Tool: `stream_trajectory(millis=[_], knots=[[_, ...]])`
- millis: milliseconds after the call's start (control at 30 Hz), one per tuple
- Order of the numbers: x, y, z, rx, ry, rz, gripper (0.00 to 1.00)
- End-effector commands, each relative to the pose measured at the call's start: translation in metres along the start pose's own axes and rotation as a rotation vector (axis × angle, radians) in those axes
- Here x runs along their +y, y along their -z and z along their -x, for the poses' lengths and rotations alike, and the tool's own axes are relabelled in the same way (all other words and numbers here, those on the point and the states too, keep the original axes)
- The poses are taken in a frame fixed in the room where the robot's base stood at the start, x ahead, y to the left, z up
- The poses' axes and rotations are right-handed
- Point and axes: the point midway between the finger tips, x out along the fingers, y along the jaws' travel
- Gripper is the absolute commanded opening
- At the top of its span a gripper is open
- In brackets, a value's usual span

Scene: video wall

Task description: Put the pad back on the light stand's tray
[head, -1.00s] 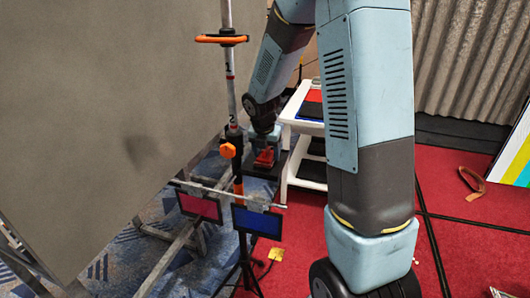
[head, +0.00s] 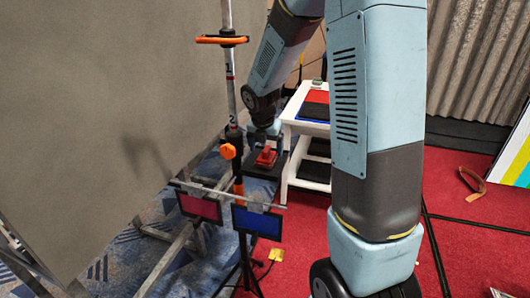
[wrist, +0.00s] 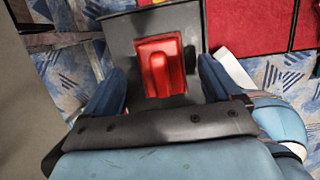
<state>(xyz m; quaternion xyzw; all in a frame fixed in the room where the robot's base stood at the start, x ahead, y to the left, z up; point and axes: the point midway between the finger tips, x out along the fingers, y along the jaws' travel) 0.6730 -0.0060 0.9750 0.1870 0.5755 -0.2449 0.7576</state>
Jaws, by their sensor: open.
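The red pad (head: 266,157), with a raised red grip on top, lies on the light stand's dark tray (head: 279,166). In the wrist view the pad (wrist: 160,62) is well inside the tray's edges, and bare dark tray (wrist: 120,38) shows around it. My gripper (head: 271,133) is above the pad in the head view. In the wrist view my gripper (wrist: 161,70) is open, with one finger to each side of the pad and a gap on both sides. The tray's near part is hidden by my gripper in the wrist view.
The stand's pole (head: 233,100) carries an orange ring handle (head: 220,39) and an orange knob (head: 228,151). Red (head: 201,206) and blue (head: 257,222) panels hang on a bar in front. A white step table (head: 293,124) stands just right. The large grey panel (head: 100,90) fills the left.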

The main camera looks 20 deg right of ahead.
Motion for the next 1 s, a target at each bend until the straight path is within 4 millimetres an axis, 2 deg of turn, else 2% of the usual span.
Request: stream_trajectory(millis=[33,200,400,533,667,800,1000], knots=[[0.0,-0.001,0.009,-0.003,-0.002,-0.003,0.91],[0.0,-0.001,0.032,-0.002,0.0,-0.001,0.91],[-0.001,0.0,0.048,-0.001,0.001,-0.008,0.91],[-0.005,0.003,0.061,-0.009,-0.005,-0.085,0.91],[-0.02,0.01,0.088,-0.023,-0.022,-0.293,0.91],[-0.041,0.025,0.124,-0.034,-0.056,-0.614,0.91],[-0.072,0.052,0.17,-0.022,-0.117,-1.077,0.91]])
